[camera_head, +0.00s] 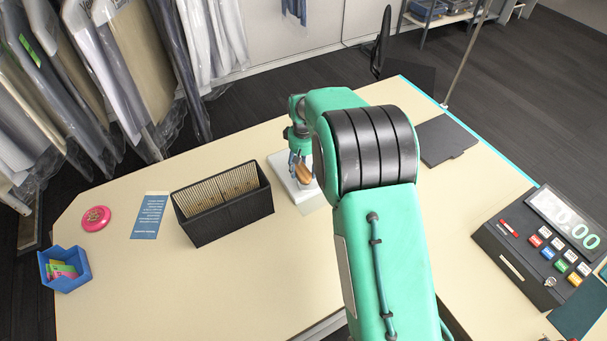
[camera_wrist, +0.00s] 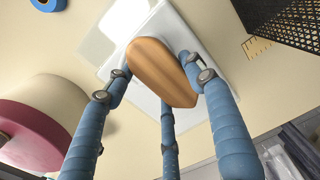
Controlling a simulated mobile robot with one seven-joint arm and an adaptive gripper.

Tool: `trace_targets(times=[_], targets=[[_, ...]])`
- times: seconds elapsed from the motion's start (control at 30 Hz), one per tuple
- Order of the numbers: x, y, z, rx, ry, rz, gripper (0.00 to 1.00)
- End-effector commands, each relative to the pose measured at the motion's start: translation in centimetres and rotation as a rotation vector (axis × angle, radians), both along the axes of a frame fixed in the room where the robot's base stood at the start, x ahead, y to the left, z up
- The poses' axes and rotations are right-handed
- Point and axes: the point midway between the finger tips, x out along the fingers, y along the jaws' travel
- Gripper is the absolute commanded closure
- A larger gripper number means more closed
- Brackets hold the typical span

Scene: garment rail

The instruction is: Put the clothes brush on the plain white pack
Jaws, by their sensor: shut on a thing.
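The clothes brush (camera_head: 303,174) has a brown wooden back and is in my gripper (camera_head: 299,160). In the wrist view the brush (camera_wrist: 160,72) lies between the blue fingers of my gripper (camera_wrist: 158,88), which are shut on it. The plain white pack (camera_head: 307,201) lies flat on the counter below the brush. In the wrist view the white pack (camera_wrist: 182,112) shows behind the brush on several sides. I cannot tell whether the brush touches the pack. My arm hides part of the pack's right side in the head view.
A black box of cards (camera_head: 222,212) stands left of the pack. A large pink and cream roll (camera_wrist: 40,125) is close by in the wrist view. A blue leaflet (camera_head: 150,216), pink round object (camera_head: 96,218), blue tray (camera_head: 65,268) and till (camera_head: 535,250) sit farther off.

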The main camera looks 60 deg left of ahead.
Motion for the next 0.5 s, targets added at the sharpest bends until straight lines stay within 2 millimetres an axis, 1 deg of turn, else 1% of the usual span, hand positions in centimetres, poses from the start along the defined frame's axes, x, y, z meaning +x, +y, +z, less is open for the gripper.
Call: trace_targets(times=[0.17, 0.4, 0.5], targets=[[0.0, 0.0, -0.6, -0.001, 0.000, 0.000, 0.74], [0.0, -0.1, -2.9, -0.001, 0.000, 0.000, 0.74], [0.0, 0.0, -3.3, 0.001, 0.000, 0.000, 0.74]])
